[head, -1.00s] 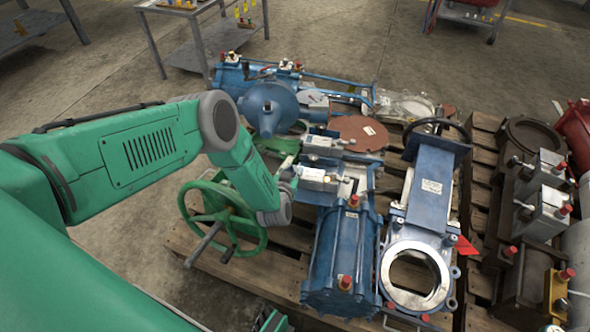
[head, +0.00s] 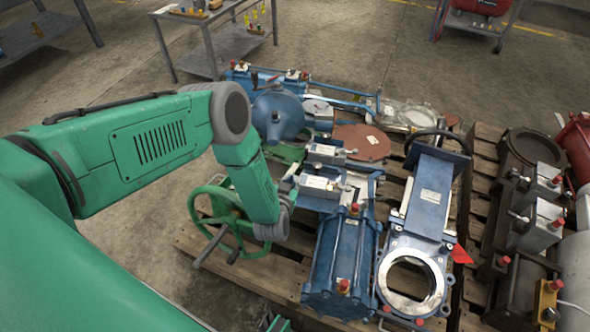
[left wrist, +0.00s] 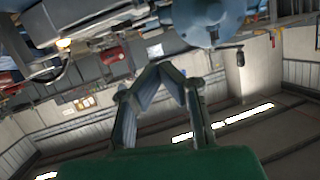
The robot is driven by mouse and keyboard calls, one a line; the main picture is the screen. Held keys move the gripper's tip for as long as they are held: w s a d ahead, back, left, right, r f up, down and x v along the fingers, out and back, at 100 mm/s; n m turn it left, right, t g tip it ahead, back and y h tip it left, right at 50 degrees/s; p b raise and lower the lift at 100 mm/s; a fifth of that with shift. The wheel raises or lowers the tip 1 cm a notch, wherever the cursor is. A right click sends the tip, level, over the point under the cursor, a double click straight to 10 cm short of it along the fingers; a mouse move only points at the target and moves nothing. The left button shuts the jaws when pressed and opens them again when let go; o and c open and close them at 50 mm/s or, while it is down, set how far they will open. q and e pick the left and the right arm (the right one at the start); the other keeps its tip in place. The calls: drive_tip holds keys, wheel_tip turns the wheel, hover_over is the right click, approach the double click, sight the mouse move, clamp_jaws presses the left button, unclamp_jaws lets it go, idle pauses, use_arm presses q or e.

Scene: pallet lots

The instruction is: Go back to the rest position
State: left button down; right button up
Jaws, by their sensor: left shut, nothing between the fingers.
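My left arm (head: 160,145) reaches in from the left of the head view, with its wrist bent down over the pallet's left part. My left gripper (head: 289,188) is mostly hidden behind the wrist there, close to the blue and grey valve parts. In the left wrist view the gripper (left wrist: 163,68) shows with its fingers meeting at the tips, shut and empty. That view is upside down, with ceiling lights low in the picture.
A wooden pallet (head: 272,272) carries blue valves (head: 343,262), a green handwheel (head: 222,226) and a brown disc (head: 362,142). A second pallet (head: 484,142) with grey-white boxes stands at right. A metal table (head: 216,45) stands behind.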

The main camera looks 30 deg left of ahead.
use_arm(q)
drive_tip(key=v, duration=0.3)
drive_tip(key=shift+s+a+p, duration=0.1)
drive_tip(key=shift+s+p, duration=0.15)
drive_tip(key=shift+p, duration=0.15)
drive_tip(key=s+d+r+m+g+h+p, duration=0.1)
drive_tip(key=s+d+r+g+h+p, duration=0.15)
drive_tip(key=s, duration=0.35)
drive_tip(key=s+d+r+m+g+h+p, duration=0.1)
drive_tip(key=s+d+r+g+h+p, duration=0.1)
drive_tip(key=s+d+r+g, duration=0.3)
drive_tip(key=s+a+r+g, duration=0.1)
drive_tip(key=s+a+r, duration=0.1)
drive_tip(key=s, duration=0.4)
drive_tip(key=s+a+r+g+p, duration=0.1)
drive_tip(key=s+a+r+g, duration=0.1)
drive_tip(key=s, duration=0.5)
drive_tip(key=s+a+r+g+p, duration=0.1)
drive_tip(key=s+a+r+g, duration=0.1)
drive_tip(key=s+r, duration=0.2)
drive_tip(key=s, duration=0.3)
drive_tip(key=shift+s+a+r+m, duration=0.2)
drive_tip(key=shift+s+r+m, duration=0.05)
drive_tip(key=shift+m, duration=0.05)
drive_tip(key=shift+g+y, duration=0.25)
